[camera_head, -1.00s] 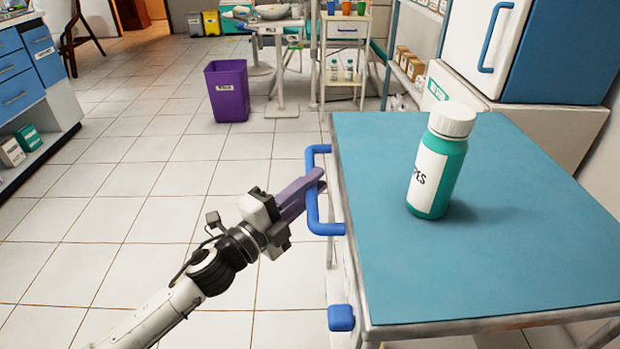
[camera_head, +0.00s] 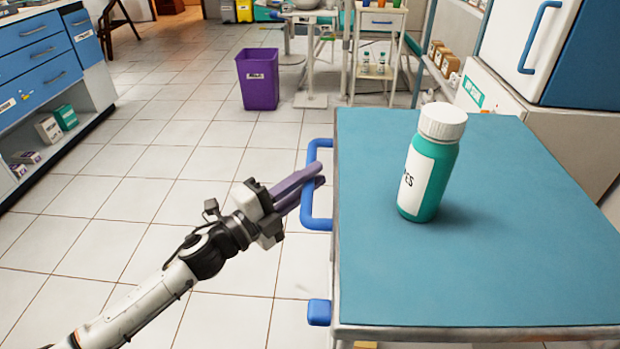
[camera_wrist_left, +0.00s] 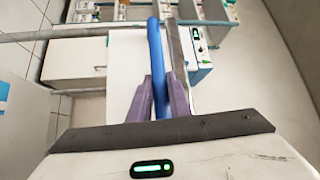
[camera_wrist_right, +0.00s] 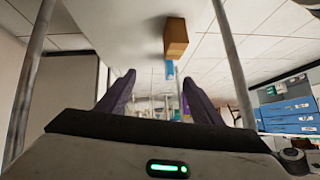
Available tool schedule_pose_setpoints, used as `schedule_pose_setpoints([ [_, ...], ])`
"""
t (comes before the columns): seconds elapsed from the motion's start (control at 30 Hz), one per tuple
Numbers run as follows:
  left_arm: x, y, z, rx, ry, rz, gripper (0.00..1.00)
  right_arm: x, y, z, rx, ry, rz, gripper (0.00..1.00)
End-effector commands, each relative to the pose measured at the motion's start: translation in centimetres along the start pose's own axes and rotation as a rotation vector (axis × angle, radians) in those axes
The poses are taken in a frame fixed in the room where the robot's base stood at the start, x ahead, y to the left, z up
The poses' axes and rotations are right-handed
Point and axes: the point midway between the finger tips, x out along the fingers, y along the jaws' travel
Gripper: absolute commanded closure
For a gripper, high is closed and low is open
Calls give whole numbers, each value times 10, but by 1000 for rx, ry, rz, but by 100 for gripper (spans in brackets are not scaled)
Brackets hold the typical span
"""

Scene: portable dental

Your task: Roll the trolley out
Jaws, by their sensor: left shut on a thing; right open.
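The trolley has a blue top (camera_head: 470,270) with a metal rim and a blue handle (camera_head: 310,200) on its left side. My left gripper (camera_head: 318,180) is shut on the handle with its purple fingers. In the left wrist view the handle (camera_wrist_left: 156,60) runs as a blue bar between the two fingers (camera_wrist_left: 160,102). A green bottle with a white cap and label (camera_head: 432,165) stands upright on the trolley top. My right gripper is outside the head view; in the right wrist view its fingers (camera_wrist_right: 155,98) are apart with nothing between them.
A purple bin (camera_head: 258,80) stands on the floor ahead. Blue-drawer cabinets (camera_head: 40,60) line the left. A white and blue cabinet (camera_head: 540,50) stands close behind the trolley at right. A small side cart (camera_head: 378,50) is at the back. The tiled floor (camera_head: 160,170) left of the trolley is clear.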

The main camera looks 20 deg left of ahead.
Motion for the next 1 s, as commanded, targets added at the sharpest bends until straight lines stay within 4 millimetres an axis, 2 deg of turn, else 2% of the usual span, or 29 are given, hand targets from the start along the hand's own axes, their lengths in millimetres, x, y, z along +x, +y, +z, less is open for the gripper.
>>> schedule_pose_setpoints([
  [0.03,-3,2,3,1,-6,6,100,0,0,0,-1,-1,0,40],
  [0.07,-3,2,4,1,-6,6,80,0,0,0,-2,-1,0,40],
  [0.17,-2,2,3,1,-5,5,64,0,0,0,-4,-1,0,40],
  [0.43,-1,1,2,1,-5,3,64,-2,-1,-2,-4,1,-2,40],
  [0.57,-9,2,2,0,-5,5,64,-2,-1,-2,-4,2,-3,40],
  [0.8,-49,2,2,-2,-7,8,64,-5,-2,-7,-2,20,-1,40],
  [1.0,-82,1,2,0,-7,7,64,-6,0,0,3,12,5,40],
])
